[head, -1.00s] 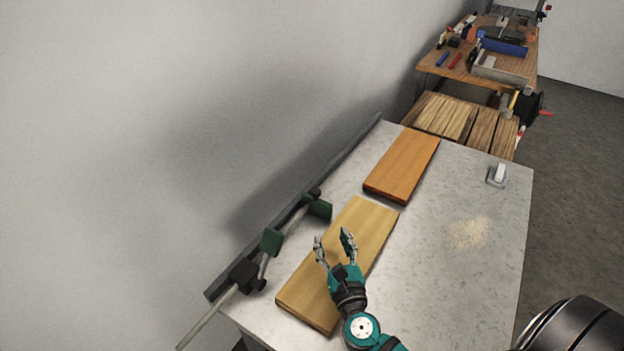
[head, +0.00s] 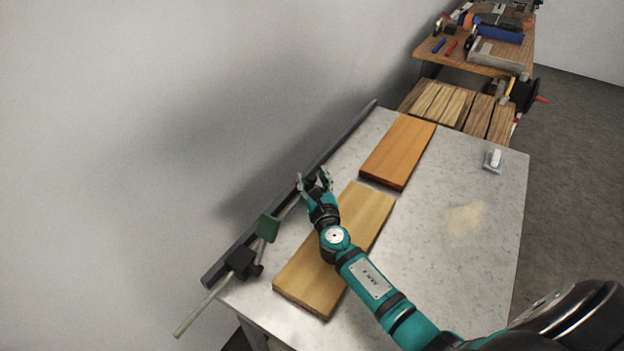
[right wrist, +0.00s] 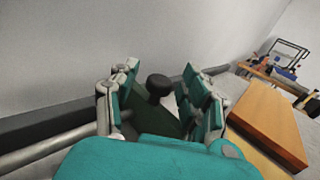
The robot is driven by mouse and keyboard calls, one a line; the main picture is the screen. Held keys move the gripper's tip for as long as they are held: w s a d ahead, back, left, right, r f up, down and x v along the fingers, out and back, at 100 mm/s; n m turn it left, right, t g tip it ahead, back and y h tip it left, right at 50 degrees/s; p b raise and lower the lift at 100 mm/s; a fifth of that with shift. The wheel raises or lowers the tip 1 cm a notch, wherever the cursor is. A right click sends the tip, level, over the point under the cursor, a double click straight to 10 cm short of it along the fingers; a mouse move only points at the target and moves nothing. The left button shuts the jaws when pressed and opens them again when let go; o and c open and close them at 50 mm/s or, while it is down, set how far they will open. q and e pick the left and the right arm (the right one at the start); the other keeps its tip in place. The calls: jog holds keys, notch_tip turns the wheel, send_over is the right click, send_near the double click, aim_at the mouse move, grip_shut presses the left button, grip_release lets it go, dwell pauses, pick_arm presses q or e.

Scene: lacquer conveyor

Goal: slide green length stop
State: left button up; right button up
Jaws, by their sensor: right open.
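My right gripper (head: 314,180) is open at the back rail, over the far end of the rod. In the right wrist view its two fingers stand on either side of a dark green stop (right wrist: 150,122) with a black knob (right wrist: 158,85). A gap shows between the knob and the fingers, and I cannot tell whether they touch the stop. In the head view my gripper hides this stop. Another green plate (head: 268,228) stands nearer on the same rod, beside a black clamp block (head: 241,262). My left gripper is not in view.
A pale board (head: 330,262) lies under my right forearm, and an orange-brown board (head: 399,150) lies beyond it on the grey table (head: 430,275). A grey rail (head: 225,268) runs along the wall side. A small white-topped item (head: 494,158) sits at the right edge.

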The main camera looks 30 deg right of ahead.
jog(key=shift+w+d, duration=0.1)
jog(key=shift+w, duration=0.2)
grip_shut()
